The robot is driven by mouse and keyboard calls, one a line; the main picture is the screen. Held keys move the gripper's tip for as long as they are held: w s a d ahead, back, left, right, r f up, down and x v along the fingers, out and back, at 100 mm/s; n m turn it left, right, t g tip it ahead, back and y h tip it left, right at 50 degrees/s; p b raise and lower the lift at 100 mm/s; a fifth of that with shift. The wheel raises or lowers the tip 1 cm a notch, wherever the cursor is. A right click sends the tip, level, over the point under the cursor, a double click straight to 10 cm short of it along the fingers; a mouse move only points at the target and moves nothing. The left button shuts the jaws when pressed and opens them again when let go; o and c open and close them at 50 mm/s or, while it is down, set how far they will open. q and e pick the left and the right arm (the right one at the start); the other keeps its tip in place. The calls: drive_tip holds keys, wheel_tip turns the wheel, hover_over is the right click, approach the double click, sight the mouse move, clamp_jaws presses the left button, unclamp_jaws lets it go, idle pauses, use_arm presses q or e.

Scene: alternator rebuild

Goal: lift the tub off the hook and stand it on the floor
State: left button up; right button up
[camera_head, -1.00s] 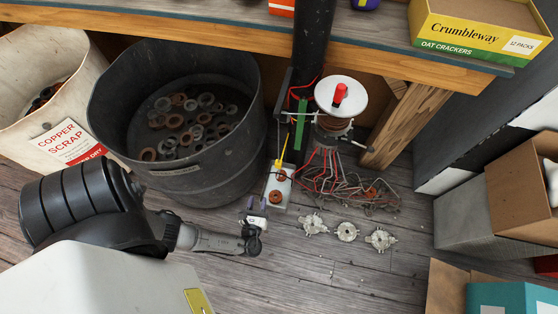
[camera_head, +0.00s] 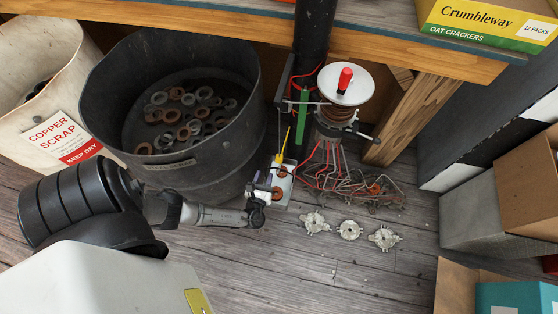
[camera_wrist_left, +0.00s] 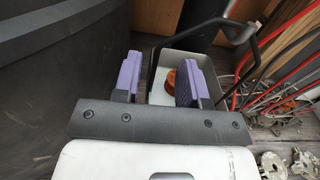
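The small grey-white tub (camera_head: 284,181) hangs beside the big dark bin in the head view, with copper-coloured rings in it. In the left wrist view the tub (camera_wrist_left: 213,62) lies just past the fingertips, its dark wire handle (camera_wrist_left: 157,57) arching above it. My left gripper (camera_head: 267,186) is at the tub's near side. Its purple fingers (camera_wrist_left: 160,80) are apart, and one leg of the handle shows between them; I cannot tell whether they touch it. A yellow piece (camera_head: 281,157) stands above the tub; the hook itself is hard to make out. My right gripper is out of view.
The dark bin (camera_head: 215,178) with rings stands close left. A winding stand (camera_head: 345,84) with a red knob and tangled wires (camera_head: 355,180) is close right. Several metal parts (camera_head: 350,230) lie on the floor. The floor (camera_head: 330,275) in front is largely clear.

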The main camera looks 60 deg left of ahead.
sight(265, 172)
use_arm(q)
drive_tip(key=b+x, duration=0.2)
drive_tip(key=x, duration=0.2)
drive_tip(key=shift+a+f+b, duration=0.15)
drive_tip(key=shift+a+b, duration=0.15)
drive_tip(key=shift+w+a, duration=0.15)
drive_tip(key=shift+a, duration=0.05)
drive_tip(key=shift+d, duration=0.1)
drive_tip(key=shift+c, duration=0.4)
drive_tip(key=shift+c, duration=0.8)
clamp_jaws()
drive_tip(key=shift+w+r, duration=0.1)
drive_tip(key=shift+r, duration=0.1)
